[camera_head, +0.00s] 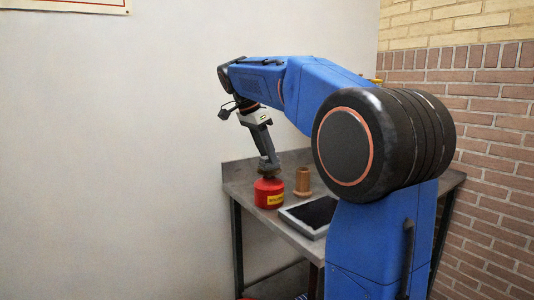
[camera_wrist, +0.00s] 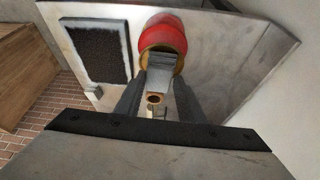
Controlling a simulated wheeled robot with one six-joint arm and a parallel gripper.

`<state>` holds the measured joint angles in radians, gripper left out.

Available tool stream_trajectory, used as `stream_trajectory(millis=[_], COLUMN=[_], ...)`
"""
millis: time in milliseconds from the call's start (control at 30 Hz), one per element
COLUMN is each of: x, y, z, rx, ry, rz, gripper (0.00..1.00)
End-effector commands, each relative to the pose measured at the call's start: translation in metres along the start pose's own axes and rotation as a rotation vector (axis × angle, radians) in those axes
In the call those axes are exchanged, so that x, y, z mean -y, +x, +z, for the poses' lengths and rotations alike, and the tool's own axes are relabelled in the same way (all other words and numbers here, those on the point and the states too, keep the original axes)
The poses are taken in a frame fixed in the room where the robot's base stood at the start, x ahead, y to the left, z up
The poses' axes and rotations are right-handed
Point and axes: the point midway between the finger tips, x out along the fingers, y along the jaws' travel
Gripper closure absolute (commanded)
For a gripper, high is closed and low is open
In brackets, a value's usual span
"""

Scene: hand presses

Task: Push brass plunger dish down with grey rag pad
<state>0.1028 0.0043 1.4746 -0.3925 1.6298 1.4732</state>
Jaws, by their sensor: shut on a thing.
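A red can (camera_head: 268,194) with a yellow label stands at the near left of the metal table. The brass plunger dish (camera_wrist: 145,57) shows in the wrist view as a gold rim at the can's top. My gripper (camera_head: 268,162) points down right over the can. It is shut on the grey rag pad (camera_wrist: 161,62), which sits between the fingers and covers part of the dish. The pad's lower face is hidden, so I cannot tell whether it touches the dish or how far down the dish is.
A brown cylindrical piece (camera_head: 303,183) stands right of the can. A light tray with a dark pad (camera_head: 314,215) lies at the table's front. The table (camera_head: 236,188) has a raised back edge against the white wall. A brick wall (camera_head: 480,140) is at the right.

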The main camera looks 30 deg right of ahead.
Motion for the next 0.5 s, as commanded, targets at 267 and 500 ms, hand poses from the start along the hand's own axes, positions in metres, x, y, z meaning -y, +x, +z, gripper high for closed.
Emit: stream_trajectory(millis=[267,500], x=[0.0000,-0.0001], y=[0.0024,0.0046], z=[0.0010,0.0019], rx=[0.000,0.000], ry=[0.000,0.000], rz=[0.000,0.000], gripper=[0.83,0.83])
